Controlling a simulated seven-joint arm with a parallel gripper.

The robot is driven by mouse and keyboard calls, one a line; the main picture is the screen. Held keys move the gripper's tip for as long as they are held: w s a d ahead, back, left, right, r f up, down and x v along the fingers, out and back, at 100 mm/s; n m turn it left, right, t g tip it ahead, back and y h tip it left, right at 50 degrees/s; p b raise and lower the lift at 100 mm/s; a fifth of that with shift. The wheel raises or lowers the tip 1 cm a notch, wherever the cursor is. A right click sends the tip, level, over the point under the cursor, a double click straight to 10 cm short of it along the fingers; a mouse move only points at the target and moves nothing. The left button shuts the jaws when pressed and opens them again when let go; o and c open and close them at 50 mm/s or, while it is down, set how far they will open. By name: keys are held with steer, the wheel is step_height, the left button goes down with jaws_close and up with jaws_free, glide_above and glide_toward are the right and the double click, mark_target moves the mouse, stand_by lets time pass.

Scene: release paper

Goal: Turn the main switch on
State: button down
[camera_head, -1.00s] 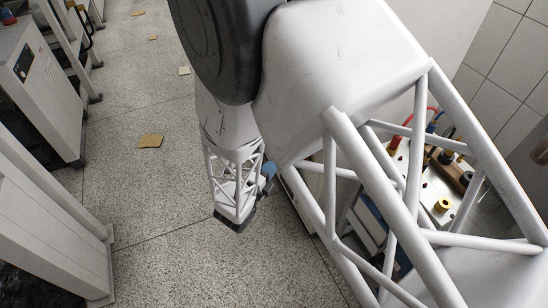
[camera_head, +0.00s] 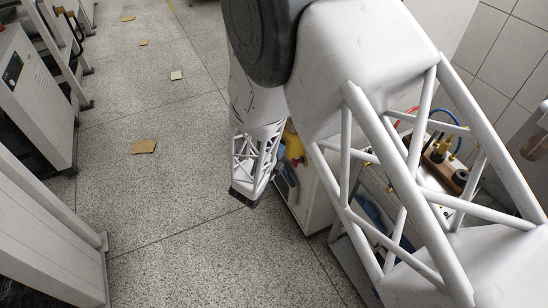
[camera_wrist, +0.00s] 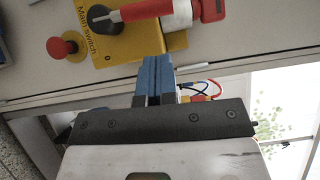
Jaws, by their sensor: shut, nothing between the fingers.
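In the wrist view, the main switch is a black round knob (camera_wrist: 104,19) with a pale pointer, on a yellow plate (camera_wrist: 150,42) marked "Main switch". A red bar (camera_wrist: 145,9) runs from beside the knob to a red piece (camera_wrist: 211,10) at the top right. My gripper (camera_wrist: 157,60) has its blue fingers shut together, with nothing between them. The tips overlap the plate's lower edge in the picture, below and right of the knob; I cannot tell whether they touch. The yellow plate also shows in the head view (camera_head: 292,143), partly hidden by my arm.
A red push button (camera_wrist: 57,47) is left of the plate on the pale panel. Red and blue cables (camera_wrist: 205,88) lie right of my fingers. Cabinets (camera_head: 32,85) stand at the left in the head view, with open speckled floor (camera_head: 160,215) between.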

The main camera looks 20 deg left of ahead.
steer(key=shift+w+a+r, duration=0.1)
steer(key=shift+w+a, duration=0.4)
steer(key=shift+w, duration=0.2)
steer(key=shift+w+a, duration=0.5)
steer(key=shift+w, duration=0.2)
steer(key=shift+w+a+r, duration=0.25)
steer(key=shift+w+a, duration=0.2)
steer(key=shift+w, duration=0.15)
steer(key=shift+r, duration=0.1)
steer(key=s, duration=1.4)
steer(key=shift+d+f, duration=0.2)
steer(key=shift+d, duration=0.15)
